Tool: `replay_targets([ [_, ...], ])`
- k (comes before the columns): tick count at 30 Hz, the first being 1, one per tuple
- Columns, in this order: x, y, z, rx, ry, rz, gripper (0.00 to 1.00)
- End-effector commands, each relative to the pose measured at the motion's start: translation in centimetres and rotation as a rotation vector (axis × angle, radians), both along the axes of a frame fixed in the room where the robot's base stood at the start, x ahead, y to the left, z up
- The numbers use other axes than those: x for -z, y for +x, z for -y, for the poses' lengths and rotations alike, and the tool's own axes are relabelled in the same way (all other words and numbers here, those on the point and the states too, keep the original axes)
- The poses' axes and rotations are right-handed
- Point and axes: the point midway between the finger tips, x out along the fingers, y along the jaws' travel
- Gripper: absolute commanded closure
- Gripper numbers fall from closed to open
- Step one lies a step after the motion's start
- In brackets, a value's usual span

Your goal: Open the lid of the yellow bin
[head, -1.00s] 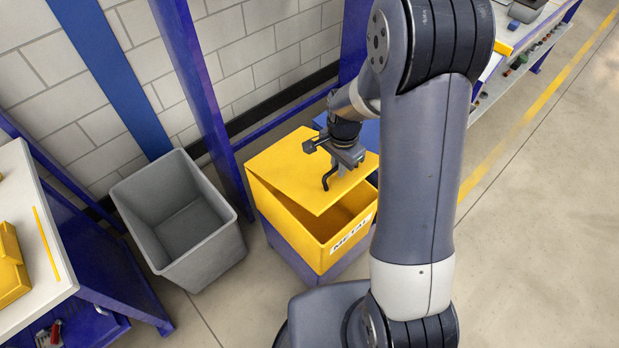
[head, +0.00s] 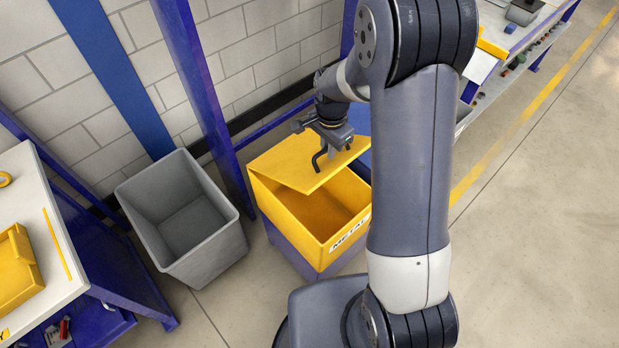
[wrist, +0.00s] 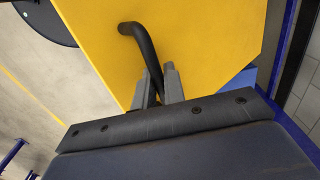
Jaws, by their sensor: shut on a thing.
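The yellow bin (head: 301,217) with a "METAL" label stands on a blue base in the head view. Its yellow lid (head: 296,168) is tilted up, its near edge raised, and part of the bin's inside shows below it. A black bent handle (head: 318,162) sits on the lid; in the wrist view the handle (wrist: 147,55) runs down between the fingers against the yellow lid (wrist: 190,35). My gripper (head: 325,146) is above the lid, shut on the handle. In the wrist view the fingers of my gripper (wrist: 160,88) lie on both sides of it.
An empty grey bin (head: 185,222) stands left of the yellow bin. A blue post (head: 208,90) rises behind, near the block wall. A white-topped workbench (head: 40,270) is at the left. Open floor (head: 530,230) lies to the right.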

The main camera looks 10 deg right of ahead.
Motion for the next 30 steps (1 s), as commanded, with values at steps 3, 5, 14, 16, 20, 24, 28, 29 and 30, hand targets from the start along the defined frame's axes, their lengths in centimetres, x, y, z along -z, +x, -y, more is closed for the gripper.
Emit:
replay_targets([
  [3, -0.1, 0.1, -0.1, 0.001, 0.002, 0.002, 1.0],
  [5, 0.0, 0.1, -0.1, 0.001, 0.001, 0.002, 1.0],
  [14, -0.6, 0.5, -0.3, 0.0, 0.001, 0.001, 1.0],
  [16, -1.0, 0.8, -0.6, 0.0, 0.001, 0.002, 1.0],
  [20, -1.7, 1.3, -1.0, 0.001, 0.001, 0.001, 1.0],
  [24, -2.3, 1.9, -1.4, 0.001, 0.0, 0.002, 1.0],
  [28, -2.9, 2.5, -1.8, 0.0, 0.001, 0.002, 1.0],
  [29, -3.1, 2.6, -1.9, 0.0, 0.001, 0.001, 1.0],
  [30, -3.3, 2.7, -2.0, 0.0, 0.001, 0.001, 1.0],
])
